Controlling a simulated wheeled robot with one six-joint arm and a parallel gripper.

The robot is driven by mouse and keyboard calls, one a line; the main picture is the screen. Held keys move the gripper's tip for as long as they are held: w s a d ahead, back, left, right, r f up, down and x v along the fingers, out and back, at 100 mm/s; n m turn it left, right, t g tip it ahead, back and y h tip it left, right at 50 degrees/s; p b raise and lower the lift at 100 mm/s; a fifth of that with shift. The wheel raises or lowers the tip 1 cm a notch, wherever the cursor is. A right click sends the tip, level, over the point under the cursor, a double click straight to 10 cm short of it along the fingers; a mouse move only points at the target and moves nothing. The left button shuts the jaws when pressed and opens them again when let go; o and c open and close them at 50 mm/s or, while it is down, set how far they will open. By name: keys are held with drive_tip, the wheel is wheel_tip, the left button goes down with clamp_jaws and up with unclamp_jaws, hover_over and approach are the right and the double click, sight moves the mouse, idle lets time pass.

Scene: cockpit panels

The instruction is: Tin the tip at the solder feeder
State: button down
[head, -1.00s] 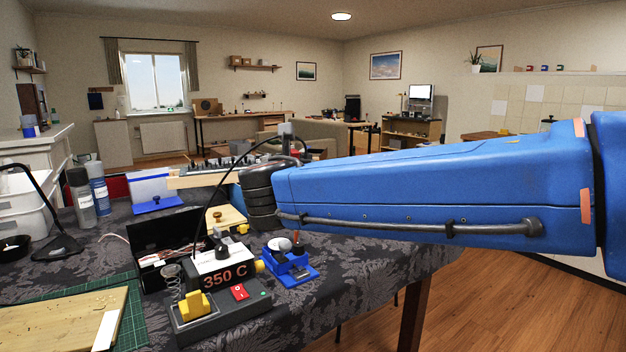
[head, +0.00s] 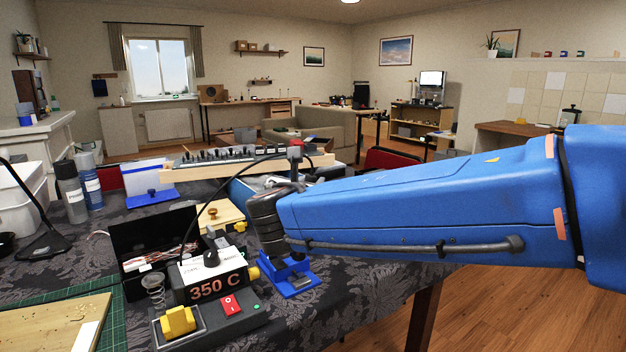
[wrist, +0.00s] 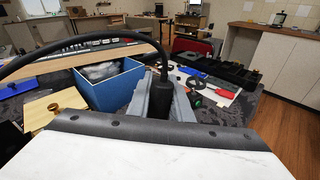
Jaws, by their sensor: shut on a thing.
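My gripper (wrist: 165,100) is shut on the black handle of the soldering iron (wrist: 160,76), whose cable arches up and left. In the head view the iron's cable (head: 223,176) runs to the soldering station (head: 218,287), marked 350 C, with a red switch, yellow sponge and wire coil holder. A blue stand (head: 299,289), which looks like the solder feeder, sits right of the station. My wrist covers its upper part. The iron's tip is hidden in both views, so I cannot tell whether it touches the feeder.
An open black box with wires (head: 150,262) stands left behind the station. A blue open bin (wrist: 110,84) and a wooden block with a brass knob (wrist: 50,110) are near my gripper. A green mat (head: 112,318) lies front left. Tablecloth is bare front right.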

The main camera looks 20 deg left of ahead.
drive_tip(key=shift+f, duration=2.65)
drive_tip(key=shift+s+f, duration=0.1)
drive_tip(key=shift+f, duration=0.5)
wheel_tip(320, 180, up, 7)
idle(0.6)
drive_tip(key=shift+r, duration=0.1)
idle(0.3)
